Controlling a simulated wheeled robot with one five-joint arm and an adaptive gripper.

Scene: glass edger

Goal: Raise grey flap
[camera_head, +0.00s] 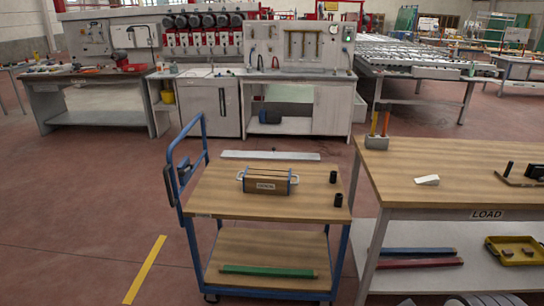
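A long, thin light grey strip (270,155) shows just beyond the far edge of the trolley's wooden top. It looks flat and level, and it may be the grey flap; I cannot tell how it is fixed. The trolley (225,202) has a blue frame, a wooden top and a lower wooden shelf. A wood-coloured box (266,182) with pale end handles and a label stands on its top. My gripper is not in view.
Two small black cylinders (338,200) stand at the trolley's right edge. A green bar (268,271) lies on its lower shelf. A wooden table (440,160) marked LOAD stands close on the right. Workbenches (300,105) line the back. Floor to the left is open.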

